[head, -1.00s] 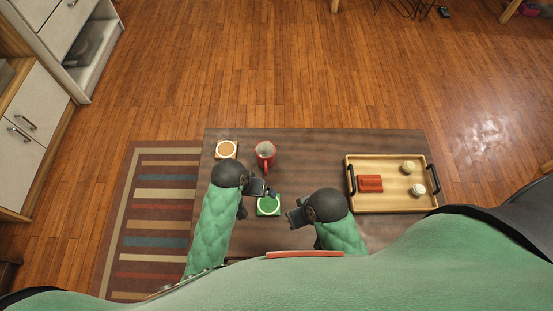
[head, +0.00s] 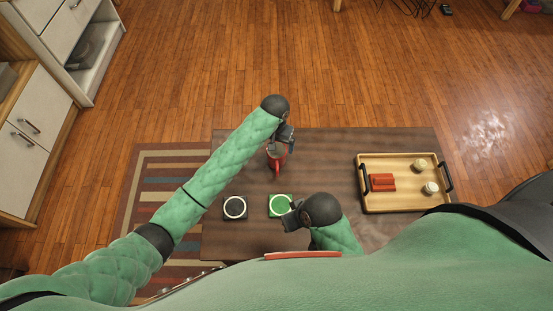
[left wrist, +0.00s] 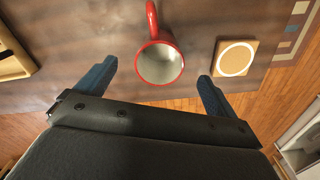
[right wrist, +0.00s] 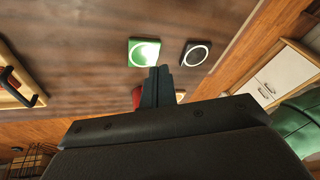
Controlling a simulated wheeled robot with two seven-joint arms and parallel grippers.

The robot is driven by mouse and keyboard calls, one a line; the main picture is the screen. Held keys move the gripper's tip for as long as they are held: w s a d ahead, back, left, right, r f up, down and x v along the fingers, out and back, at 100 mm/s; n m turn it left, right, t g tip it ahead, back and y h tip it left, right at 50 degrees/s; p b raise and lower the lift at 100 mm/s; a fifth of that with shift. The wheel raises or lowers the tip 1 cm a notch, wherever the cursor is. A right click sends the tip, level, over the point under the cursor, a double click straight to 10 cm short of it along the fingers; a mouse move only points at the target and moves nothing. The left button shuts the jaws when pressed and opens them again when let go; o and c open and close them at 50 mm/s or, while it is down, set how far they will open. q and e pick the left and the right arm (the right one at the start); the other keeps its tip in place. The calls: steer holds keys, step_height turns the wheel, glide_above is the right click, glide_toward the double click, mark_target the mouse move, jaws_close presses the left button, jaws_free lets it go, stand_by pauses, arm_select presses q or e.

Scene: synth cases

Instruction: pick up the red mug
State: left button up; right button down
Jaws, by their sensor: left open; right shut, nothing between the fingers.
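The red mug (head: 276,162) stands upright near the table's far edge, its handle toward me. My left gripper (head: 284,140) is open over the mug's far side in the head view. In the left wrist view the mug (left wrist: 175,47) shows its pale inside, in the gap between the two spread fingers (left wrist: 157,70); I cannot tell whether they touch it. My right gripper (head: 291,217) is shut and empty beside the green coaster (head: 271,211). In the right wrist view its fingers (right wrist: 159,72) are together, and a red piece, probably the mug (right wrist: 136,97), shows partly hidden behind them.
A black coaster with a white ring (head: 226,215) lies left of the green one. A wooden coaster (left wrist: 221,62) lies beside the mug, hidden by my arm in the head view. A wooden tray (head: 399,202) with a red block and two pale round items stands at the right.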

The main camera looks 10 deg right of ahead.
arm_select(q)
steer(key=f+p, duration=0.1)
steer(key=f, duration=0.6)
steer(key=shift+w+f, duration=0.2)
steer(key=shift+f, duration=0.2)
arm_select(e)
steer(key=shift+s+d+r, duration=0.4)
steer(key=shift+d+r, duration=0.25)
steer(key=shift+r, duration=0.15)
arm_select(q)
steer(key=shift+c, duration=0.4)
steer(key=c, duration=1.1)
arm_select(e)
steer(key=shift+w, duration=0.3)
arm_select(q)
steer(key=shift+c, duration=0.2)
